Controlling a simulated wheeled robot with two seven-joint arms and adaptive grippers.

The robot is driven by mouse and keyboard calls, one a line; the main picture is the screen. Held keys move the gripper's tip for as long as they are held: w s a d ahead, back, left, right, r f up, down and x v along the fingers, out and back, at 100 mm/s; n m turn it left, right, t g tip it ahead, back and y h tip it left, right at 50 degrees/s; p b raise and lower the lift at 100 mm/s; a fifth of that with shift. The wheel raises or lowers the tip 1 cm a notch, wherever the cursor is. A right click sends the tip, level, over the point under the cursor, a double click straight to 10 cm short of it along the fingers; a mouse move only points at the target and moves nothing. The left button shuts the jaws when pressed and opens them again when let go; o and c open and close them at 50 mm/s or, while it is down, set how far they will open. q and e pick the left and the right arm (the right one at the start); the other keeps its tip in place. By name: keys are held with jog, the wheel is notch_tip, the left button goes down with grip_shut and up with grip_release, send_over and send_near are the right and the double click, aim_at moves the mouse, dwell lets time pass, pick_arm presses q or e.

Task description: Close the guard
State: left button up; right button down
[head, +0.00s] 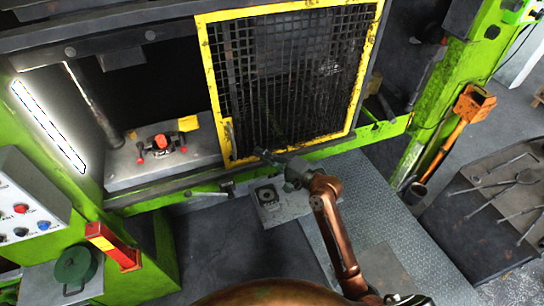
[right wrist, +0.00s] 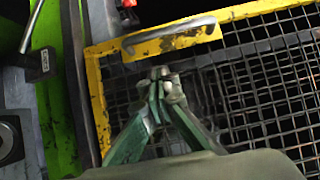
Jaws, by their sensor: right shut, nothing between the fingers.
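The guard (head: 212,75) is a yellow-framed panel of dark mesh. It stands across the right part of the press opening, and the left part is uncovered. Its frame also shows in the right wrist view (right wrist: 95,95), with a grey bar handle (right wrist: 172,33) on a yellow plate. My right gripper (head: 260,153) is shut and empty in front of the guard's lower left part. In the right wrist view its fingertips (right wrist: 162,76) are beside the handle, over the mesh; I cannot tell whether they touch anything. My left gripper is not in view.
A red-and-black fixture (head: 162,146) sits on the grey press bed in the uncovered opening. A control panel (head: 30,212) with buttons is at the left. A dark table with tongs (head: 490,190) stands at the right. A small lever (head: 212,191) is on the front green beam.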

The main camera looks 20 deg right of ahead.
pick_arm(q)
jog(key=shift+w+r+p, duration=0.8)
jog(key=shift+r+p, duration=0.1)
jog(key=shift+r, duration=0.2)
pick_arm(e)
jog(key=shift+w+a, duration=0.35)
jog(key=shift+a, duration=0.55)
jog(key=shift+w+a, duration=0.3)
jog(key=shift+a, duration=0.55)
jog(key=shift+w+a, duration=0.35)
jog(key=shift+a, duration=0.55)
